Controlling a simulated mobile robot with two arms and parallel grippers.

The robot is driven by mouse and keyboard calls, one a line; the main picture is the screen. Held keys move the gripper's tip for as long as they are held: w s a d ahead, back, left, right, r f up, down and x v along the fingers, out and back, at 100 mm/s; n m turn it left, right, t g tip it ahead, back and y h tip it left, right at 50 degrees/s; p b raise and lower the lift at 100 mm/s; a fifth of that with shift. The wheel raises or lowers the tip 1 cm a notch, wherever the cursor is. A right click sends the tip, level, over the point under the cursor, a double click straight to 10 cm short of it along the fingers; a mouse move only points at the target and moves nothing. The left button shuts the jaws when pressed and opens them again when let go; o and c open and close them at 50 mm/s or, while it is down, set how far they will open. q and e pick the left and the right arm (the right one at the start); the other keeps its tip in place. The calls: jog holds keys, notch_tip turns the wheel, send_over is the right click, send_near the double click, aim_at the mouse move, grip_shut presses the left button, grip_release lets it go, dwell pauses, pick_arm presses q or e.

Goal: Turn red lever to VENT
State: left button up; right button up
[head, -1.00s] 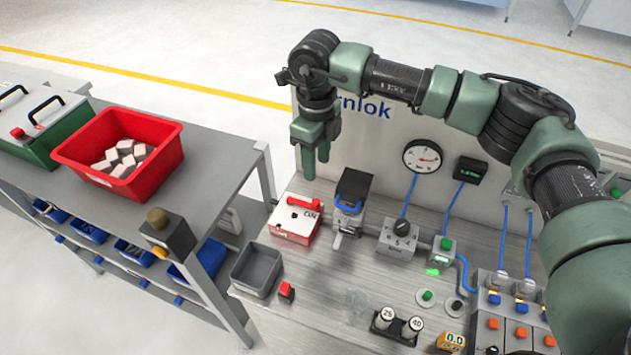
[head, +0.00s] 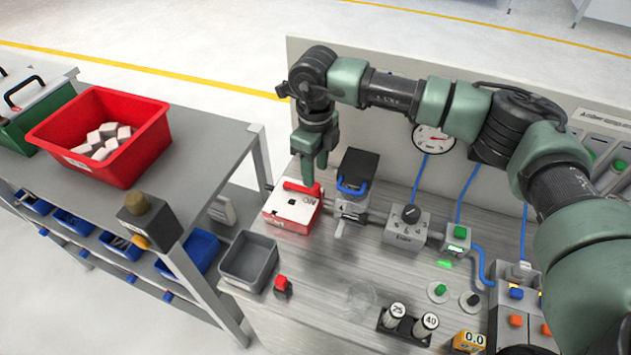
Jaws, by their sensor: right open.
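The red lever (head: 303,189) lies across the top of a white and red box (head: 290,209) on the bench, its length running roughly left to right. Small dark markings show on the box, but I cannot read a VENT label. My right gripper (head: 313,171) points down just over the lever's right part. Its green fingers are open, with nothing held between them. I cannot tell whether the fingertips touch the lever. My left gripper is not in view.
A black and grey device with a blue handle (head: 352,188) stands close right of the box. A grey dial unit (head: 405,232) is farther right. A grey bin (head: 248,260) and a red button (head: 281,284) are in front. A panel (head: 395,150) rises behind.

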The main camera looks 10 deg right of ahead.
aim_at(302, 186)
notch_tip(302, 186, down, 5)
jog(key=shift+f+p, duration=0.1)
jog(key=shift+p, duration=0.5)
grip_shut()
dwell(1.1)
